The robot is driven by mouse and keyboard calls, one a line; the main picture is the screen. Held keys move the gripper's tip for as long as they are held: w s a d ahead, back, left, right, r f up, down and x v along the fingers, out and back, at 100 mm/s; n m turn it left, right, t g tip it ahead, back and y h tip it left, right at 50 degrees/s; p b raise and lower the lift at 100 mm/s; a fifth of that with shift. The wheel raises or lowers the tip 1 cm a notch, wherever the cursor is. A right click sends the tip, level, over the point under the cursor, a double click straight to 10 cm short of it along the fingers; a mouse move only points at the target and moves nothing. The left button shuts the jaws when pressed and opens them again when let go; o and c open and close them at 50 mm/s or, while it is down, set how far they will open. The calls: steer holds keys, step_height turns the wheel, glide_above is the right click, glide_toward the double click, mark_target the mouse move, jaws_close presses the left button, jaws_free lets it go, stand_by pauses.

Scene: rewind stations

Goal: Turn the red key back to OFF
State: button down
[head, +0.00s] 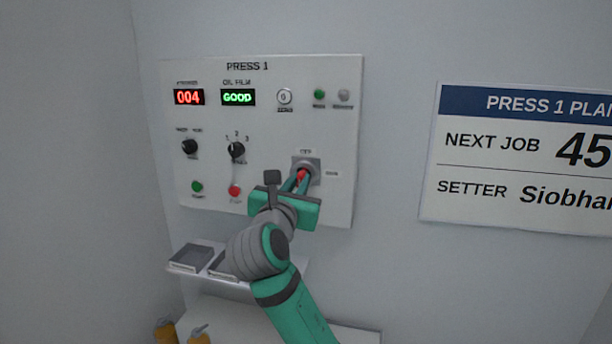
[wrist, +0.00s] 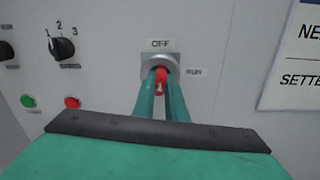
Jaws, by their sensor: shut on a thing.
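The red key (head: 302,175) sits in a grey square key switch (head: 312,164) at the lower right of the PRESS 1 panel. OFF is printed above the switch and RUN to its right. My gripper (head: 296,182) is at the switch with its fingers closed around the key. In the wrist view the red key (wrist: 161,78) shows between the two teal fingers (wrist: 161,92), and its grip looks upright, in line with the OFF label. The fingers hide part of the key, so its exact angle is hard to tell.
A red button (head: 234,190), a green button (head: 197,187) and a numbered selector knob (head: 237,150) are left of my gripper on the panel (head: 270,130). A shelf with grey trays (head: 192,258) is below. A sign (head: 520,160) hangs at right.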

steer(key=shift+d+n, duration=0.15)
steer(key=shift+n, duration=0.75)
steer(key=c, duration=2.2)
jaws_free()
steer(key=shift+n, duration=0.4)
steer(key=o, duration=0.5)
steer(key=shift+f, duration=0.1)
